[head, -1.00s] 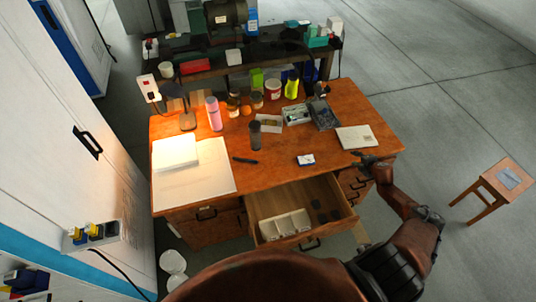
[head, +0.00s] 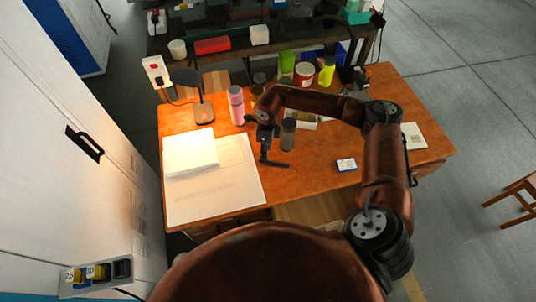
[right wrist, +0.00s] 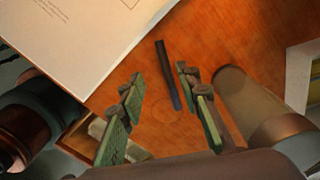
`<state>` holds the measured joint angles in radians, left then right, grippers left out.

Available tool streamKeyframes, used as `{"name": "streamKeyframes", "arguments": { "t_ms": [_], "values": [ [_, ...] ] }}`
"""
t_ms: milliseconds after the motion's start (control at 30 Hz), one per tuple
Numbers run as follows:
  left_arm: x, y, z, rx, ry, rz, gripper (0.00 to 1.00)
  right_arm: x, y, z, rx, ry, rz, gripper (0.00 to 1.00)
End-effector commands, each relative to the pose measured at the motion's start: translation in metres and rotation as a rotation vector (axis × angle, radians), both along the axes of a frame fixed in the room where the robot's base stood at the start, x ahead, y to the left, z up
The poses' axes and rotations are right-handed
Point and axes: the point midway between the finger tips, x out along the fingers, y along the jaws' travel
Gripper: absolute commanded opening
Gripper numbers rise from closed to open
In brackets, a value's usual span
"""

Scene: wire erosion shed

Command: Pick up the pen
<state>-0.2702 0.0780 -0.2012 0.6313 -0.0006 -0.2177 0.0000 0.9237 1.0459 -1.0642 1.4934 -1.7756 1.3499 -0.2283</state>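The pen (head: 277,164) is dark and slim and lies on the wooden desk (head: 310,180), right of the large paper sheet. In the right wrist view the pen (right wrist: 168,76) lies at and between the spread fingertips, roughly lengthwise to them. My right gripper (head: 264,155) points down at the pen's left end in the head view. In the right wrist view the right gripper (right wrist: 160,75) is open with green-padded fingers, and nothing is held. Its exact height above the desk cannot be told. My left gripper is not in view.
A dark tumbler (head: 288,135) stands close to the right gripper; it also shows in the wrist view (right wrist: 248,98). A pink bottle (head: 236,106), a desk lamp (head: 203,112) and papers (head: 190,152) are to the left. A small blue-white box (head: 346,164) lies right.

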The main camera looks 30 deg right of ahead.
Motion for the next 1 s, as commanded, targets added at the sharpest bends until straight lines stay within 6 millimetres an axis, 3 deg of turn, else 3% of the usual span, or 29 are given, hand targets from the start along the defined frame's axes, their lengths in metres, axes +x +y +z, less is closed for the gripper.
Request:
{"name": "streamKeyframes", "arguments": {
  "t_ms": [200, 367, 467, 767, 1000],
  "values": [
    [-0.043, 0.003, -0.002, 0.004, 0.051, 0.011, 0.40, -0.003, -0.009, -0.018, -0.036, 0.000, 0.016, 0.31],
    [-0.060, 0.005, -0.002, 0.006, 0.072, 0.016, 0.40, -0.004, -0.011, -0.029, -0.034, -0.001, 0.012, 0.31],
    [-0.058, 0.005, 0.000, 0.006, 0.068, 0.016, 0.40, -0.006, -0.012, -0.040, -0.033, 0.001, 0.011, 0.31],
    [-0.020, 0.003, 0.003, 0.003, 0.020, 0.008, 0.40, -0.005, -0.012, -0.076, -0.031, -0.002, 0.013, 0.31],
    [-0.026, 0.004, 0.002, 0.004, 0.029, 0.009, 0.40, -0.005, -0.011, -0.076, -0.032, -0.003, 0.015, 0.27]
  ]
}}
